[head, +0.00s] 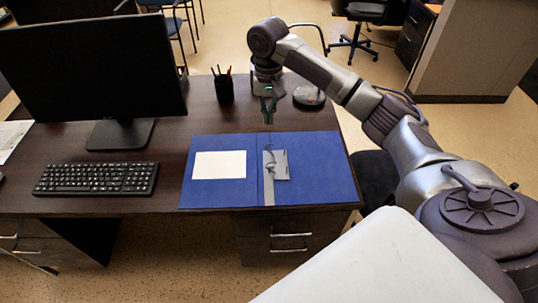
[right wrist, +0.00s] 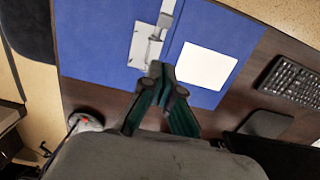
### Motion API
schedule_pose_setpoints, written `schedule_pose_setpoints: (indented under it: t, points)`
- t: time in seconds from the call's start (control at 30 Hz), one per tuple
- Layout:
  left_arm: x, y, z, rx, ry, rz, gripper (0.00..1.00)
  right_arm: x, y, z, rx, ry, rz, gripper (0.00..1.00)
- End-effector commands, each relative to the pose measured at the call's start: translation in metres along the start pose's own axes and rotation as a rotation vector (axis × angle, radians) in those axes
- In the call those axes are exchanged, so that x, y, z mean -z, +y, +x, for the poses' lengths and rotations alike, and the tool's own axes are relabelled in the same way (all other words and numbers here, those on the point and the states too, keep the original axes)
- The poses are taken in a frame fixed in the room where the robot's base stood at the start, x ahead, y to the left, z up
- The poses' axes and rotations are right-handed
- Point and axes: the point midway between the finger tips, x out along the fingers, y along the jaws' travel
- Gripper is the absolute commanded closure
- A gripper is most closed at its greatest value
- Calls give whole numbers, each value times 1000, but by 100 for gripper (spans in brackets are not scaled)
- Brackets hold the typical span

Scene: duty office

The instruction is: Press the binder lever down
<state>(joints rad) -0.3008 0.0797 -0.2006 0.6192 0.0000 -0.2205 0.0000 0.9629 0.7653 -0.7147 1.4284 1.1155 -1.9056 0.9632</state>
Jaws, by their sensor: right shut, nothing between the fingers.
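A blue binder (head: 325,170) lies open on the dark desk. Its metal mechanism plate (head: 282,165) sits near the spine, with the lever (head: 270,158) at it. The lever's exact angle is hard to tell. In the right wrist view the binder (right wrist: 100,40) shows with the plate (right wrist: 143,45) and lever (right wrist: 164,20). My right gripper (head: 268,120) is shut and empty, above the desk just beyond the binder's far edge. Its fingertips (right wrist: 158,70) appear beside the plate's near end in the wrist view, apart from the lever. My left gripper is out of view.
A white label (head: 219,165) is on the binder's left cover. A keyboard (head: 97,179) and monitor (head: 90,75) stand to the left.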

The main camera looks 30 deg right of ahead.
Motion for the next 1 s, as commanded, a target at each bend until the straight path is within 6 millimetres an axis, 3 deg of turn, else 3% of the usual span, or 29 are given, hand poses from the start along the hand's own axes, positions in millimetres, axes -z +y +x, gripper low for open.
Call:
schedule_pose_setpoints:
  t: [0.27, 0.43, 0.9, 1.0]
  points:
    - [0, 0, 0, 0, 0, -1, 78, 0, 0, 0, 0, 0, 0, 100]
    - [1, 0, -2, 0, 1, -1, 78, 0, 0, 10, -2, -1, 0, 100]
    - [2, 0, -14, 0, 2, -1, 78, -1, 1, 103, -3, -1, 0, 100]
    - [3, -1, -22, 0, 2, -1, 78, -14, 1, 112, -3, 0, -3, 100]
